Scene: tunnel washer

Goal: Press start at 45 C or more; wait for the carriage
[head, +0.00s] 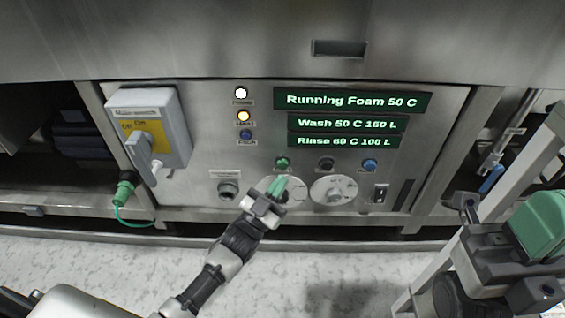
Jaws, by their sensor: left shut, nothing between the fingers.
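The control panel (210,175) fills the middle of the head view. Its top display (352,101) reads "Running Foam 50 C". A green button (282,162), a black button (325,163) and a blue button (370,165) sit in a row below. My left gripper (277,187) is shut and empty, its green fingertips just below the green button; contact cannot be told. My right gripper (535,225) is at the right edge, its jaws unclear. No carriage is recognisable.
White (241,93) and amber (243,116) lamps look lit; the blue lamp (246,134) looks dim. A dial (333,190) is right of my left gripper. A grey switch box (172,115) with a lever protrudes at left, above a green cable plug (124,190).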

